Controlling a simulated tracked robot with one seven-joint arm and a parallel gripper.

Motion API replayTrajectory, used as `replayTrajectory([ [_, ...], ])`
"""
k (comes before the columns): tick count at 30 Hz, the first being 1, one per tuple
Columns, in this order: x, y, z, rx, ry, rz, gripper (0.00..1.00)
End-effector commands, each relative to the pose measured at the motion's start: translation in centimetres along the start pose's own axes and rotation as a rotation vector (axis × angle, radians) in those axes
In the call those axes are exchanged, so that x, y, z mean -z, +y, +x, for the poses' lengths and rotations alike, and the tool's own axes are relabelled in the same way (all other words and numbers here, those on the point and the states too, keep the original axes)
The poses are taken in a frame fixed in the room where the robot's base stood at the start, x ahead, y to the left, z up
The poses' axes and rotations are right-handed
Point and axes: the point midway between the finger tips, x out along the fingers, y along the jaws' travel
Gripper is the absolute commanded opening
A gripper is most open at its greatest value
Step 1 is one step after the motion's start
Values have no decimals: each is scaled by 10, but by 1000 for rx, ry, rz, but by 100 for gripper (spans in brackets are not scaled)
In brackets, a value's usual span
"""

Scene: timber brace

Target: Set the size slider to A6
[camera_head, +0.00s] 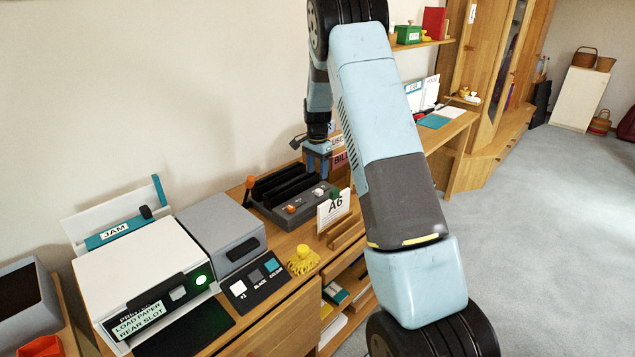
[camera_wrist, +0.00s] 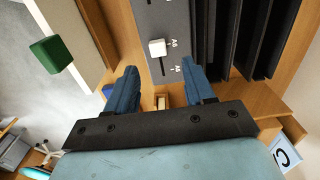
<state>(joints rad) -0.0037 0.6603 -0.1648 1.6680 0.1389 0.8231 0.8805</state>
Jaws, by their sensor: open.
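The size slider's white knob (camera_wrist: 157,47) sits on the grey panel of a dark slotted unit (camera_wrist: 172,18). A short dark slot shows just below the knob in the wrist view. Two small white labels stand to its right; the knob is level with the upper one, and the lettering is too small to read surely. My gripper (camera_wrist: 159,66) is open and empty, its blue fingers on either side of the slot line, with the knob just past the tips. In the head view my gripper (camera_head: 318,162) is above the back right of the slotted unit (camera_head: 285,192).
A card marked A6 (camera_head: 333,207) stands in a wooden holder at the unit's front right. A green block (camera_wrist: 51,54) is left of the panel in the wrist view. A printer (camera_head: 145,275), a grey box (camera_head: 218,235) and a yellow item (camera_head: 302,260) share the bench.

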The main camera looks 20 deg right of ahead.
Motion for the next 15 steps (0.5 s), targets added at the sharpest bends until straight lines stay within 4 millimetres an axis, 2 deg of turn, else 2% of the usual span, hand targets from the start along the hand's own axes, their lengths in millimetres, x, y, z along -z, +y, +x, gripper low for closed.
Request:
replayTrajectory([
  [3, 0, -1, -23, 1, 1, -1, 53],
  [7, 0, -1, -42, 1, 1, -1, 53],
  [15, 0, -1, -58, -1, -1, -1, 53],
])
